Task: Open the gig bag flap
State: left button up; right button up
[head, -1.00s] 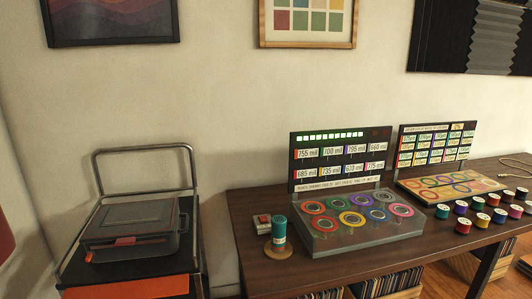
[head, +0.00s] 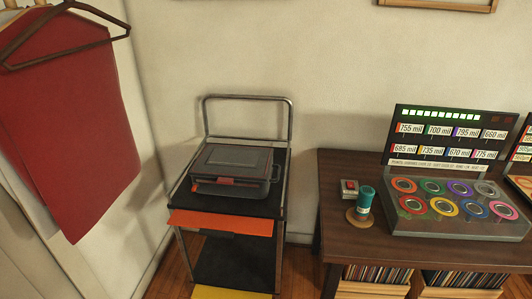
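A dark grey case (head: 235,168) with a flat lid lies on the top shelf of a metal-framed cart, left of centre in the head view. It looks like the gig bag. Its lid looks closed, and a red-orange tab (head: 214,183) shows at its front edge. Neither of my grippers is in the head view.
The cart (head: 287,190) has a tall rear handle, and an orange panel (head: 220,222) juts from its front. A red cloth (head: 70,130) hangs at the left. A wooden table (head: 335,190) at the right carries a teal spool (head: 365,200) and a display device (head: 450,215). Floor shows between cart and table.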

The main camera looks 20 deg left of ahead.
aim_at(227, 164)
jog(key=u, duration=1.25)
